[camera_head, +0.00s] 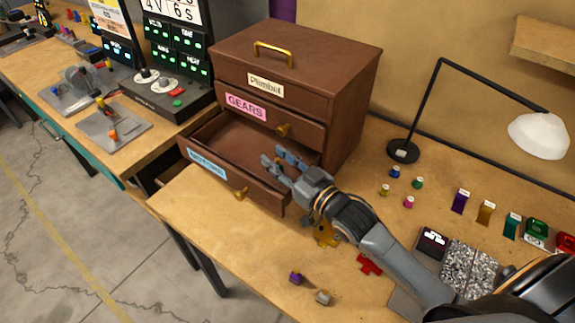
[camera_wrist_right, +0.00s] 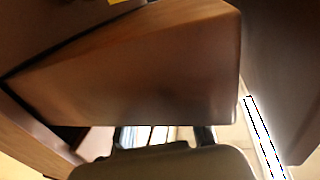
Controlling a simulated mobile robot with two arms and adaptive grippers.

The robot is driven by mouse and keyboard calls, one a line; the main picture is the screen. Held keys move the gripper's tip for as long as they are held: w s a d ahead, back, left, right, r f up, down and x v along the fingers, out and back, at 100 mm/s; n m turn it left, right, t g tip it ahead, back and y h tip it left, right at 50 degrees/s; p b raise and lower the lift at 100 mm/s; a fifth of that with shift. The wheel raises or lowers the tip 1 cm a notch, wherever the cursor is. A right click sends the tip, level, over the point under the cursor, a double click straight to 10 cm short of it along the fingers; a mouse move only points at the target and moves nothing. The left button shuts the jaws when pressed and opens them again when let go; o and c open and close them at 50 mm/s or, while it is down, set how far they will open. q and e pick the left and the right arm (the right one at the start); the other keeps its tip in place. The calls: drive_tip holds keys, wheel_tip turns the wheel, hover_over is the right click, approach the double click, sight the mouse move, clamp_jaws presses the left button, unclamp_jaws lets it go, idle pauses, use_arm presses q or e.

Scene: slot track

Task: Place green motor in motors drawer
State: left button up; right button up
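The brown wooden cabinet (camera_head: 345,110) has its lowest drawer (camera_head: 205,167), with a blue label that seems to read MOTORS, pulled open. The visible part of its inside looks empty; my gripper hides part of it. My right gripper (camera_head: 276,161) is over the right part of this drawer, fingers apart, with nothing seen between them. Its two fingers also show apart at the bottom of the right wrist view (camera_wrist_right: 163,136). A small green piece (camera_head: 417,183) stands on the table right of the cabinet; I cannot tell whether it is the green motor. My left gripper is not in view.
The GEARS drawer (camera_head: 245,107) sticks out slightly above the open drawer. Small blue, yellow and pink pieces, a red piece (camera_head: 369,265) and a purple piece (camera_head: 296,279) lie on the table. The table's front left is clear.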

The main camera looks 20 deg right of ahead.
drive_tip(key=b+v, duration=0.1)
drive_tip(key=v, duration=1.1)
drive_tip(key=shift+b, duration=0.3)
